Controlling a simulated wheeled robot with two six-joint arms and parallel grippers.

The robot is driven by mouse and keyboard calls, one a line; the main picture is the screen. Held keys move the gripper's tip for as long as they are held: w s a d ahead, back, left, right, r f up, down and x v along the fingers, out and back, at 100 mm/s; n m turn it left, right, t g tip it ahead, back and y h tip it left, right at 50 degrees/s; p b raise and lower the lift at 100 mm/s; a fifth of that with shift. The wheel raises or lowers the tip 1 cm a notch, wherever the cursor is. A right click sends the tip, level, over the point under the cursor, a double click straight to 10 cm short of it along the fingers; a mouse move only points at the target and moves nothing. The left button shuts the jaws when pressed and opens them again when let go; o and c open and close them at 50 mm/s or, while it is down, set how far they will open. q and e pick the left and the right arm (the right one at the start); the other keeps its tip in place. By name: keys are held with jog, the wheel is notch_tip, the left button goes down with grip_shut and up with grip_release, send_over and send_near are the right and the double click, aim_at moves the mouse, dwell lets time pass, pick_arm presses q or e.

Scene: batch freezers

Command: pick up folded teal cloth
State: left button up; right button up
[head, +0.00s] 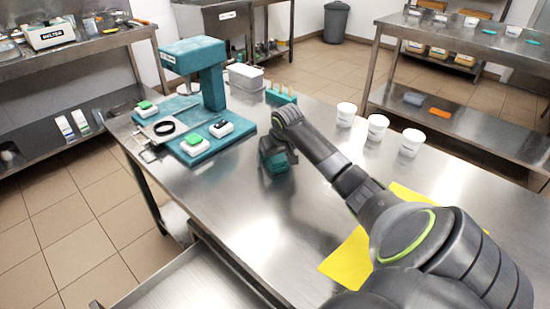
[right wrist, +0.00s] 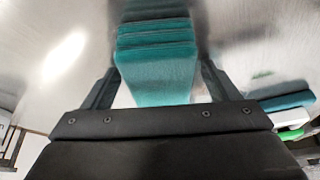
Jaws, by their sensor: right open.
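The folded teal cloth (head: 281,164) lies on the steel table, partly hidden by my right gripper (head: 275,158) in the head view. In the right wrist view the cloth (right wrist: 156,62) shows as a layered teal block between the two open fingers of my right gripper (right wrist: 157,85). A finger stands on each side of it; I cannot tell whether they touch it. My left gripper is not in view.
A teal press machine (head: 205,75) with green buttons stands left of the cloth. White cups (head: 377,127) stand in a row at the right. A yellow sheet (head: 348,262) lies under my right arm. A teal rack (head: 281,96) and white tub (head: 245,77) are behind.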

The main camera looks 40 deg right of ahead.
jog(key=c, duration=1.1)
jog(key=shift+o, duration=0.2)
